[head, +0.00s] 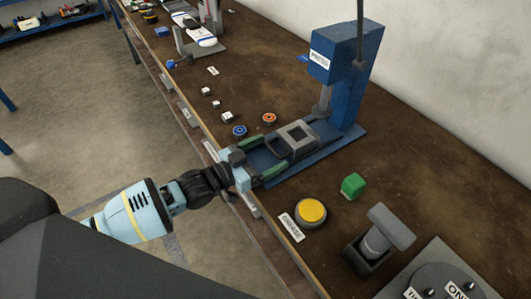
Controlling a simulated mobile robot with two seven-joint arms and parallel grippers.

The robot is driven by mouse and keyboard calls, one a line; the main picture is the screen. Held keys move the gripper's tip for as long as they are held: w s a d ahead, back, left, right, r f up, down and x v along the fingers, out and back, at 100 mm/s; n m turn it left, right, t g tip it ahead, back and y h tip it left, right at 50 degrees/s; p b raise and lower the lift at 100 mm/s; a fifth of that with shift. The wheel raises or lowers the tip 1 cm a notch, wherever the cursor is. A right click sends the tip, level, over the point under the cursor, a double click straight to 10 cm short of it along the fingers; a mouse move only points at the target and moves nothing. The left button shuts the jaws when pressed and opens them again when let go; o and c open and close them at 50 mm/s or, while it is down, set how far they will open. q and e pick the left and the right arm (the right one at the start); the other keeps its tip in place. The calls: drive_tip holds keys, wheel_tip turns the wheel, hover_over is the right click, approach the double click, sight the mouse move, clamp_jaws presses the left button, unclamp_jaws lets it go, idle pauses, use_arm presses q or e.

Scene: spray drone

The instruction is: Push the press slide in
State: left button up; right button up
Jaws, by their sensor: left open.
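The blue press (352,85) stands on a blue base on the bench, right of centre, with its label facing me. The press slide (306,131), a grey block with a square opening, sits on the base in front of the press column. A dark bracket or handle is at its near-left end. My left gripper (275,153) reaches in from the left, low over the front of the base. Its green-tipped fingers are apart, one on each side of the slide's near end. I cannot tell whether they touch it. My right gripper is not in view.
A yellow button (311,211), a green cube (352,185) and a grey T-shaped lever (385,236) stand to the right of my left gripper. A blue wheel (239,131) and an orange wheel (269,118) lie left of the slide. The bench's front edge runs under my arm.

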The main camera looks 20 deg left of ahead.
use_arm(q)
drive_tip(key=v, duration=0.7)
drive_tip(key=shift+s+a, duration=0.25)
drive_tip(key=shift+s, duration=0.1)
